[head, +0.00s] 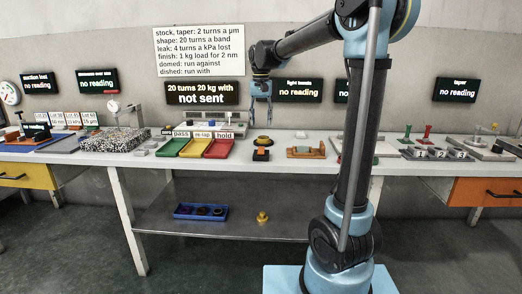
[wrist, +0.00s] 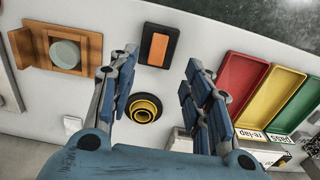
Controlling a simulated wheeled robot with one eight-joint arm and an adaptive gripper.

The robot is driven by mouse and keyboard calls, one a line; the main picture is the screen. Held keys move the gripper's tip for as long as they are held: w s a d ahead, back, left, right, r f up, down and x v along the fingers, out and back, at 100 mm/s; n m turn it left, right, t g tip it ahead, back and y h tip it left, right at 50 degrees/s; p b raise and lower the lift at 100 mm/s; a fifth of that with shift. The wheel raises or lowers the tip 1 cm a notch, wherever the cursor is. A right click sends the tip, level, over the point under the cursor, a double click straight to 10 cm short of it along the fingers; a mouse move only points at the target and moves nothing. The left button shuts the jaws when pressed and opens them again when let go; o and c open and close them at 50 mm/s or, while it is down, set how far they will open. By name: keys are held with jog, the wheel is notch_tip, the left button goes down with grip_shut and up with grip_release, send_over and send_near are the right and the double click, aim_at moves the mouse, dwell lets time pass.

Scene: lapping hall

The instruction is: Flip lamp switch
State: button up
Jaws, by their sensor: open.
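The likely lamp switch (head: 261,155) is a black block with an orange rocker on the bench, just in front of a yellow and black round piece. In the wrist view the switch (wrist: 158,46) lies ahead of and between the finger ends, its orange face fully in sight. Which way the rocker is tipped I cannot tell. My gripper (head: 262,117) points down above the bench behind the switch, apart from it. In the wrist view my gripper (wrist: 158,78) has its two fingers spread wide, with nothing between them.
The yellow and black round piece (wrist: 144,108) lies below the fingers. A wooden stand with a pale disc (wrist: 66,53) is on one side; red (wrist: 240,83), yellow (wrist: 268,95) and green (wrist: 305,105) trays are on the other. Bare bench surrounds the switch.

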aim_at(261, 151)
notch_tip(261, 151, down, 13)
jog(key=shift+f, duration=0.1)
dwell(0.4)
jog(key=c, duration=1.1)
